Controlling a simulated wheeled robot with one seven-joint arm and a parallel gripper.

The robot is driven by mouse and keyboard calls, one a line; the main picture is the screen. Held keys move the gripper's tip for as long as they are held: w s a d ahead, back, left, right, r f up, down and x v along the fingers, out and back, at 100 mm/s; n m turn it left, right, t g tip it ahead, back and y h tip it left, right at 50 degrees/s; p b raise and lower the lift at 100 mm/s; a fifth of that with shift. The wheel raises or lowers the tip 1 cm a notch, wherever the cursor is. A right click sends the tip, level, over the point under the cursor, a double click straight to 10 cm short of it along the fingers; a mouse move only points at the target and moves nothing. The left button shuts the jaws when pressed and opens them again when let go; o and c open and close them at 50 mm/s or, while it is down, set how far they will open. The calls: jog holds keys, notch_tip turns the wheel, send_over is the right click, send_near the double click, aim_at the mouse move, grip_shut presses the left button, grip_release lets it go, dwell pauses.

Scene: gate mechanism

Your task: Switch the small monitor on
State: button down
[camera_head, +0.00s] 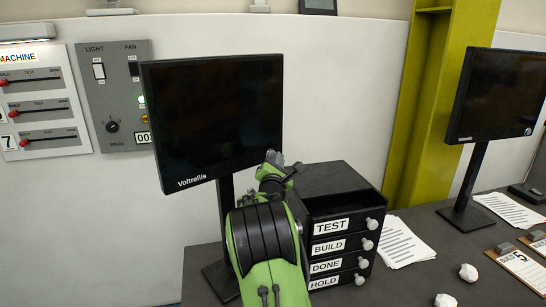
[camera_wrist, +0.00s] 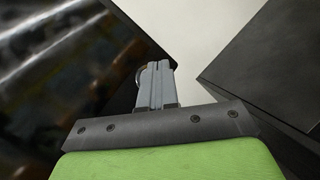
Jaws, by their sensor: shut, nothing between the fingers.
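A dark-screened monitor (camera_head: 212,115) marked "Voltrellis" stands on a stand at the centre left. A second dark monitor (camera_head: 505,95) stands at the right, with a small round button (camera_head: 528,131) at its lower right corner. I cannot tell which one is called small. My gripper (camera_head: 273,158) is shut and empty at the lower right corner of the Voltrellis monitor. In the wrist view its closed fingertips (camera_wrist: 155,68) overlap the corner of the monitor (camera_wrist: 60,60). A curved rim shows just behind them; most of it is hidden. I cannot tell whether they touch.
A black drawer unit (camera_head: 335,180) labelled TEST, BUILD, DONE and HOLD stands close right of my gripper. Papers (camera_head: 402,245), clipboards (camera_head: 520,268) and crumpled balls (camera_head: 467,272) lie on the dark table. A grey light and fan panel (camera_head: 115,95) is on the wall at left.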

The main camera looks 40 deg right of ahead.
jog(key=shift+w, duration=0.45)
jog(key=shift+s, duration=0.45)
jog(key=shift+s, duration=0.1)
jog(key=s, duration=0.5)
jog(key=shift+s+a+b, duration=0.3)
jog(key=shift+s+b, duration=0.05)
jog(key=shift+s, duration=0.05)
